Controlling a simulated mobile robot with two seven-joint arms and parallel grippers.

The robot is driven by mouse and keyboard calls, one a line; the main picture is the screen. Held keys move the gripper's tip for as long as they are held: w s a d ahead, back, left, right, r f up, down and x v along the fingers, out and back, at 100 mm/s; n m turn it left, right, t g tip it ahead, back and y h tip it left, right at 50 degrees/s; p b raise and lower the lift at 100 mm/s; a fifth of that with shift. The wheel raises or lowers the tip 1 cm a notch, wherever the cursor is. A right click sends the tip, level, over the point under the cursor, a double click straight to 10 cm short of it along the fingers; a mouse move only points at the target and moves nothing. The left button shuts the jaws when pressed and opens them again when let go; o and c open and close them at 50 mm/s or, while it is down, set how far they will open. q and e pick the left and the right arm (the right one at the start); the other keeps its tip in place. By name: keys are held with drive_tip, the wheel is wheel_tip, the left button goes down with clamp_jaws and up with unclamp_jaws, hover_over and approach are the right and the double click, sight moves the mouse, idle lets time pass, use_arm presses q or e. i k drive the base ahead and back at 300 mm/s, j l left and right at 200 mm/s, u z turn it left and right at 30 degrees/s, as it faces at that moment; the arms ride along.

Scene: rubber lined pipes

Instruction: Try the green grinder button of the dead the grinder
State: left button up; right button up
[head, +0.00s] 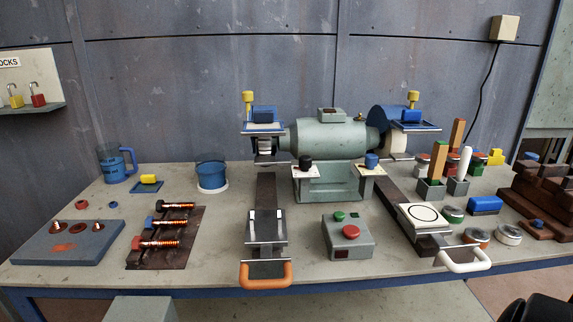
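The grinder (326,138) is a grey-green bench machine at the back middle of the bench, with a pale wheel (393,146) at its right end. In front of it stands a grey control box (364,246). The green button (339,216) is on the box's top face, and a larger red button (351,232) sits just in front of it. A small dark window (342,253) is on the box's front and looks unlit. Nothing touches the box. Neither of my grippers can be made out.
A slide with an orange handle (266,282) lies left of the box. A slide with a white handle (464,266) lies to its right. Bolts on a dark rack (137,264) are further left. Bare bench (220,240) lies between rack and orange-handled slide. A black shape (538,310) fills the lower right corner.

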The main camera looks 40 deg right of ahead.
sight(339, 216)
drive_tip(key=z, duration=1.6)
